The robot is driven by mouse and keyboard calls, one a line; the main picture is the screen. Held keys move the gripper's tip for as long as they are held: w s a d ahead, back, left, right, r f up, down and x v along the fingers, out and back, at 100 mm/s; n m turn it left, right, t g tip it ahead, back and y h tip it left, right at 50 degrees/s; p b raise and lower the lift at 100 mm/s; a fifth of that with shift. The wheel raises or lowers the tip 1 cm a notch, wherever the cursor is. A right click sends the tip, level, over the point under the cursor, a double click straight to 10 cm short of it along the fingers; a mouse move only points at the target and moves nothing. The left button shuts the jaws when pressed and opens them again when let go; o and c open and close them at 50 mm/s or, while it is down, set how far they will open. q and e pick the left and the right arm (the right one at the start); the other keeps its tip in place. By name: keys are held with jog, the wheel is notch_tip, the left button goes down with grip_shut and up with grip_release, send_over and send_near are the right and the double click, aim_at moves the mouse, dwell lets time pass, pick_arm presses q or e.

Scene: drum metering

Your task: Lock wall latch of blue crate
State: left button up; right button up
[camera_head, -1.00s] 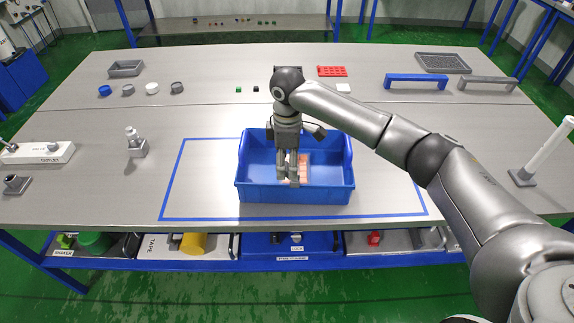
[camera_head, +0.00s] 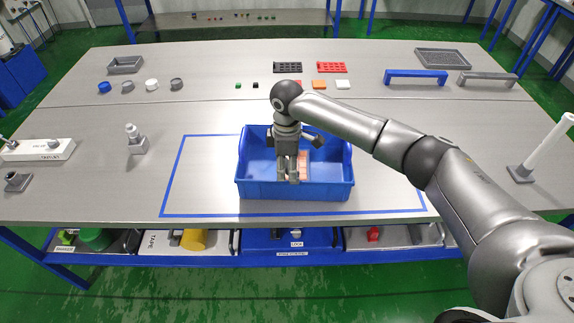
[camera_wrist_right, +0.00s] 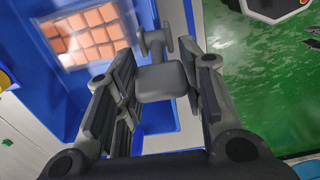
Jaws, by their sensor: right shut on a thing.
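The blue crate (camera_head: 252,190) stands inside the blue taped outline in the middle of the table. In the right wrist view, the fingers of my right gripper (camera_wrist_right: 160,95) are on either side of a grey latch piece (camera_wrist_right: 158,82) with a T-shaped end, beside the crate's blue wall (camera_wrist_right: 150,122). The gripper is shut on this piece. I cannot tell the latch's locked state. My left gripper is not in view.
Orange blocks (camera_wrist_right: 85,38) lie inside the crate under a clear cover. Below the table's front edge is a shelf of labelled trays, including a blue one (camera_head: 262,241). A blue bridge-shaped bar (camera_head: 415,76) stands at the back right.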

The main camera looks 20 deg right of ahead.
jog(key=shift+a+h+p, duration=0.3)
jog(key=shift+h+p, duration=0.25)
jog(key=shift+h, duration=0.05)
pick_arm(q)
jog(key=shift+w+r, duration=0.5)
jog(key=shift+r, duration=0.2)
pick_arm(e)
jog(key=shift+w+a+f+g+h, duration=0.15)
jog(key=shift+f+g+h, duration=0.1)
jog(key=shift+g+h, duration=0.2)
jog(key=o, duration=1.1)
jog(key=shift+c, duration=0.2)
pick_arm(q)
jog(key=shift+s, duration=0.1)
pick_arm(e)
notch_tip(320, 180, up, 12)
jog(key=a, duration=0.2)
jog(key=shift+w+a+f, duration=0.15)
jog(key=shift+w, duration=0.25)
